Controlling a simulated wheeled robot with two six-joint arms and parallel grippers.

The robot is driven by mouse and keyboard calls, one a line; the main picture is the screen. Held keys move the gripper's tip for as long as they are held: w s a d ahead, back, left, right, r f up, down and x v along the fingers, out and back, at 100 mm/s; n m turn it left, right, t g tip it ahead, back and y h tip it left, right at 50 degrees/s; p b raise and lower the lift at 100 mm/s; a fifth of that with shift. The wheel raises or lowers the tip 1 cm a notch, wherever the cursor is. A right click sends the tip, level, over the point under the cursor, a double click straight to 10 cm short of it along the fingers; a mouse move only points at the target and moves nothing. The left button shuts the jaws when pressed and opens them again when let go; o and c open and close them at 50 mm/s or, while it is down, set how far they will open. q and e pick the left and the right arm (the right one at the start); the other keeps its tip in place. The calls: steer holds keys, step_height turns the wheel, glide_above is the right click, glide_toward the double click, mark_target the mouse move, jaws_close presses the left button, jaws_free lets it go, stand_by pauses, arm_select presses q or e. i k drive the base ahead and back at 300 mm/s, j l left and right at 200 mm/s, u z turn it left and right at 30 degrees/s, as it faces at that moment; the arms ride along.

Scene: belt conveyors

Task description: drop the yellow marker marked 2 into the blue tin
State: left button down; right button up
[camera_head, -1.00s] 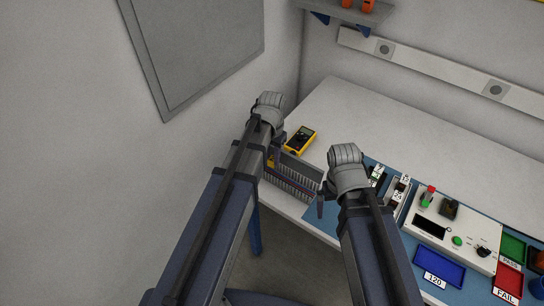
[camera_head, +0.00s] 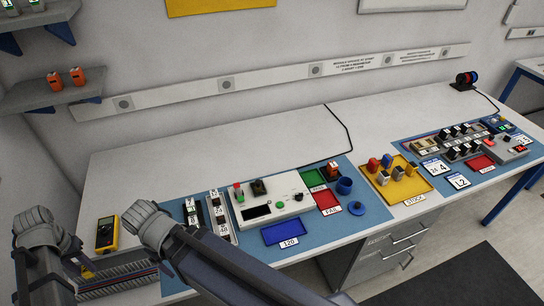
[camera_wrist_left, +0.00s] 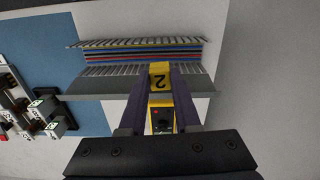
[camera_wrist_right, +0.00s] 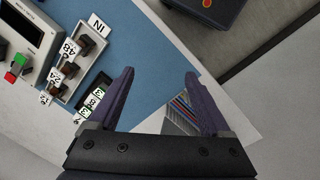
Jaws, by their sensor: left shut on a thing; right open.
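The yellow marker with a black 2 (camera_wrist_left: 160,78) is between the fingers of my left gripper (camera_wrist_left: 160,90), which is shut on it, over the slotted grey wire duct. In the head view my left gripper (camera_head: 88,272) is at the duct at the table's left end, and a bit of yellow shows there. My right gripper (camera_wrist_right: 160,100) is open and empty above the blue mat's edge, with the duct's end below; its fingers are mostly hidden in the head view. The blue tin (camera_head: 344,186) stands on the mat at the middle, right of the red FAIL tray.
The wire duct (camera_head: 120,280) holds coloured wires. A yellow multimeter (camera_head: 106,234) lies behind it. A tester box (camera_head: 268,204), a blue 120 tray (camera_head: 287,231), a red FAIL tray (camera_head: 327,200) and a yellow STOCK tray (camera_head: 412,187) stand to the right.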

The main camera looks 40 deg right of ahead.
mark_target(343, 189)
steer(key=k+l, duration=0.25)
steer(key=l, duration=0.15)
steer(key=k+l+z, duration=0.15)
steer(key=k+l, duration=0.4)
steer(key=l, duration=0.25)
steer(key=l+z, duration=0.2)
steer(key=l, duration=0.6)
steer(key=i+l+z, duration=0.15)
steer(key=l, duration=0.7)
steer(key=i+l+z, duration=0.1)
steer(key=i+l, duration=0.2)
steer(key=l, duration=0.15)
